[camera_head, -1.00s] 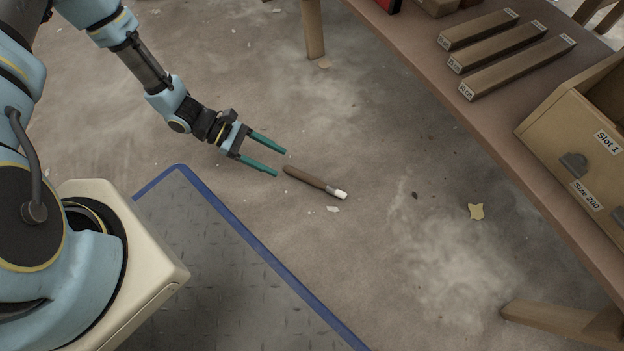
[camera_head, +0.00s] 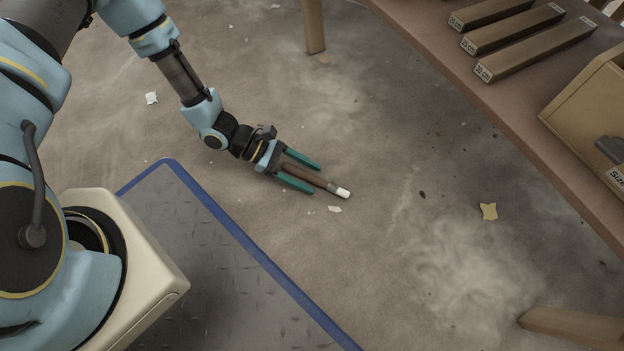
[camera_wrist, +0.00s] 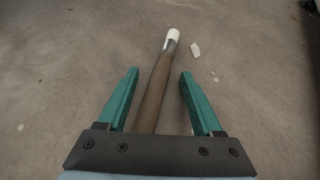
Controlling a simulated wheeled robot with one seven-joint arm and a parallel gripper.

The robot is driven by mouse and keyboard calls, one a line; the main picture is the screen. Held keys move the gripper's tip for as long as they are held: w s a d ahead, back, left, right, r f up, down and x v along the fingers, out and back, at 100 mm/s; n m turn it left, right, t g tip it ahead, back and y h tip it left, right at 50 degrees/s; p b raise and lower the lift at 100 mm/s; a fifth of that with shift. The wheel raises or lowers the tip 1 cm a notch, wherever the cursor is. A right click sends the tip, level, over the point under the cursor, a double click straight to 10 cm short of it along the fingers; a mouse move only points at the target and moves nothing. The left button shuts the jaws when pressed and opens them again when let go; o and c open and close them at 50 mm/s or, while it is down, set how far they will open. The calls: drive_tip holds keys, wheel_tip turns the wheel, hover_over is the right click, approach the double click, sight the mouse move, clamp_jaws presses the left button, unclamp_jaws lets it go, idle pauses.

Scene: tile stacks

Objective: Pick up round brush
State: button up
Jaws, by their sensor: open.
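The round brush (camera_head: 318,181) lies on the floor, with a brown handle, a grey metal collar and a white tip pointing right and toward the front. My gripper (camera_head: 317,180) is open, with its two green fingers on either side of the brown handle. In the wrist view the brush (camera_wrist: 156,90) runs up between the fingers of my gripper (camera_wrist: 159,74), with a gap on both sides. Its white tip sticks out past the fingertips. The near end of the handle is hidden behind the gripper body. I cannot tell the exact height of the fingers above the floor.
A wooden table (camera_head: 500,113) with several labelled brown bars and a wooden box (camera_head: 590,110) stands at the right. A blue-edged metal plate (camera_head: 225,270) lies in front. The floor around the brush is mostly clear.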

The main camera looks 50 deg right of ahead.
clamp_jaws()
idle(0.5)
